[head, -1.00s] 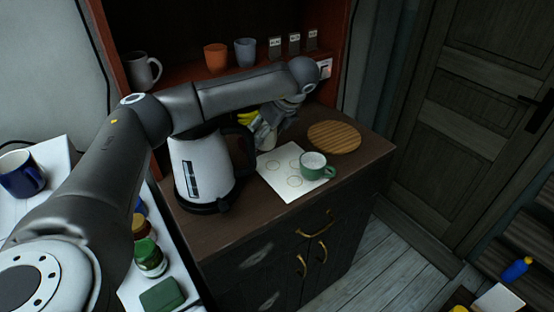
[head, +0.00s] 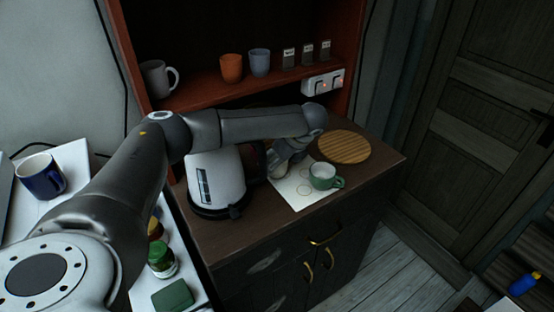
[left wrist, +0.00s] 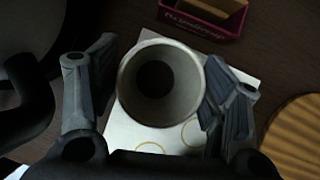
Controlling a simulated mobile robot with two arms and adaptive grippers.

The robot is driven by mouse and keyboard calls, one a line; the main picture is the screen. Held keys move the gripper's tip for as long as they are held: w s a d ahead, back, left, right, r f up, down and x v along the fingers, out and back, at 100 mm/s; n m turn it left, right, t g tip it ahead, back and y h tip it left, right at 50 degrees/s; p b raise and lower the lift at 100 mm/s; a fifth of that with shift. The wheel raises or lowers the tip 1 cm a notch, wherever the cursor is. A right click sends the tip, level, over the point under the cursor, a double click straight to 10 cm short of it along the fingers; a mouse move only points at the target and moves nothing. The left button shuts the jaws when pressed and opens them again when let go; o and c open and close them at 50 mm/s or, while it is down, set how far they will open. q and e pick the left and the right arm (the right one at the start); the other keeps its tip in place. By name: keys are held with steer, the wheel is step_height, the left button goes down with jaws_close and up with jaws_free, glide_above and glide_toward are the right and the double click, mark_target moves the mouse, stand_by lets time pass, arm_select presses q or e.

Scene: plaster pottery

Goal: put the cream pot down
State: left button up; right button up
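The cream pot (left wrist: 160,82) is an open, pale, round vessel with a dark inside, seen from above in the left wrist view. My left gripper (left wrist: 162,80) has one finger on each side of it, close against its rim, and appears shut on it. The pot is over the far part of a white sheet with printed rings (left wrist: 150,138). I cannot tell whether its base touches the sheet. In the head view my left gripper (head: 285,158) is at the sheet (head: 292,198)'s far left corner, and my arm partly hides the spot. My right gripper is out of view.
A green cup (head: 322,177) stands on the sheet's right part. A white kettle (head: 215,180) stands close left of the gripper. A round wooden board (head: 345,148) lies to the right. A magenta box (left wrist: 205,17) is behind the pot. The counter's front strip is clear.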

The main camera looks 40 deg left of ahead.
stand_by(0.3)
arm_select(q)
steer(key=shift+b+v, duration=2.35)
steer(key=shift+v, duration=3.75)
